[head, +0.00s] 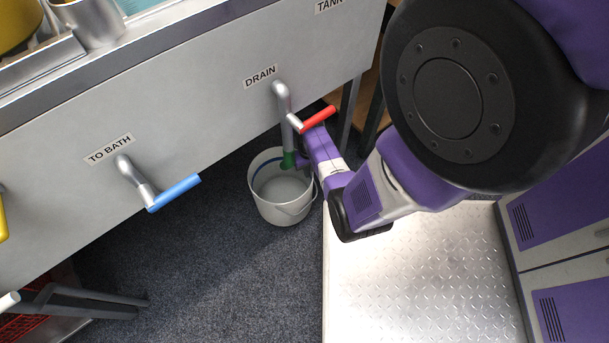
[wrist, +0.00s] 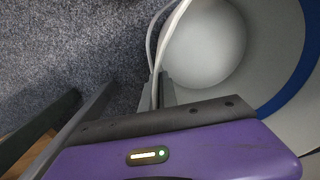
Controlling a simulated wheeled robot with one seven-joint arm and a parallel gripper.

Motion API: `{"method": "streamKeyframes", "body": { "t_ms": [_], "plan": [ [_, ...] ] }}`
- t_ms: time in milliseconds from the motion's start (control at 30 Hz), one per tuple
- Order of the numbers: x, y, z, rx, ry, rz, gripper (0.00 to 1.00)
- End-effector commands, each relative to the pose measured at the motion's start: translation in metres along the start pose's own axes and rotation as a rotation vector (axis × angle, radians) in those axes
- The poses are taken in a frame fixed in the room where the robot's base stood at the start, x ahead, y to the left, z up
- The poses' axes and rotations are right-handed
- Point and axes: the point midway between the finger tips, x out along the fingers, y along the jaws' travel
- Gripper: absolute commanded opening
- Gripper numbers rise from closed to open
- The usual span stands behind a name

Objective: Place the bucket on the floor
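The bucket (head: 284,213) is pale grey-white with a blue band inside and a thin wire handle. It is upright and looks empty, under the drain pipe, low over the dark carpet floor (head: 215,255). I cannot tell whether its base touches the floor. My gripper (wrist: 160,92) is at the bucket's rim in the wrist view, with its fingers closed on the wall, one either side. In the head view my arm reaches to the bucket's right rim, and the fingertips are hidden. The bucket (wrist: 205,45) fills the upper right of the wrist view.
The drain pipe (head: 282,100) has a red handle (head: 318,118) and a green end just above the bucket. A blue-handled tap (head: 173,191) is to the left. A metal tread-plate platform (head: 420,280) stands at right. Open carpet lies in front and left.

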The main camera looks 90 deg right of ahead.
Motion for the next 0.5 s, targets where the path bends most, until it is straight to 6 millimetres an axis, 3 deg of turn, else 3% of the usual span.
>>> {"method": "streamKeyframes", "body": {
  "t_ms": [33, 167, 500],
  "plan": [
    [0.014, 0.003, 0.001, 0.003, -0.001, 0.0, 0.0],
    [0.026, 0.01, 0.001, 0.006, 0.001, 0.0, 0.0],
    [0.026, 0.012, 0.001, 0.005, 0.0, 0.0, 0.0]
  ]
}}
